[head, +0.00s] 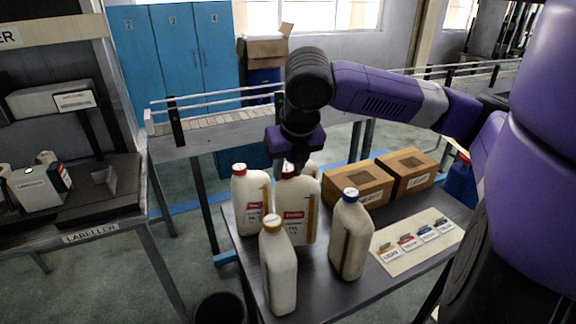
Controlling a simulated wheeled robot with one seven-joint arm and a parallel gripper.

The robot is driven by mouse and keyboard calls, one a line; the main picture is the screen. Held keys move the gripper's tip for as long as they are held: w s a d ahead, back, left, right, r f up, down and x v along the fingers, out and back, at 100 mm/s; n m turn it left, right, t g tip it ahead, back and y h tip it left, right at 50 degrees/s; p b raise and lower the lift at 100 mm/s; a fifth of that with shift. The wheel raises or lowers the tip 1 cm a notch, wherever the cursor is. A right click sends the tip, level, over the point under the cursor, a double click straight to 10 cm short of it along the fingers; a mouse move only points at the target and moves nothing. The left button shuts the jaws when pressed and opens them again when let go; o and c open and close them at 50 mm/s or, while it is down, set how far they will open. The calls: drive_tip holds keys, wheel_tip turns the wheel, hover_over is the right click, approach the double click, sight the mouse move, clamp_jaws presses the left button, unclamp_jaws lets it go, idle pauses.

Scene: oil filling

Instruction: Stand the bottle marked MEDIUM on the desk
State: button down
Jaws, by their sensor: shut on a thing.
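My gripper (296,160) is above the middle of the metal table and shut on the top of a white bottle (296,222) with a red label and red cap. The bottle is upright; its base is partly hidden behind another bottle, and I cannot tell whether it touches the table. Its label is too small to read surely. A second red-capped bottle (252,205) stands just left of it. A yellow-capped bottle (279,270) stands in front, and a blue-capped bottle (350,238) to the right. Part of another pale bottle (312,169) shows behind the held one.
Two cardboard boxes (358,185) sit at the table's back right. A card with coloured labels (418,243) lies in front of them. A labelling bench (100,236) with a small device (38,188) stands at left. A dark bin (219,309) is on the floor between. A conveyor (225,128) runs behind.

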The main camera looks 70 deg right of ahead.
sight(289, 181)
drive_tip(key=shift+f+b, duration=1.35)
drive_tip(key=shift+f, duration=0.8)
drive_tip(key=shift+d, duration=0.1)
drive_tip(key=shift+f, duration=0.15)
drive_tip(key=shift+c, duration=1.8)
unclamp_jaws()
drive_tip(key=shift+f, duration=0.1)
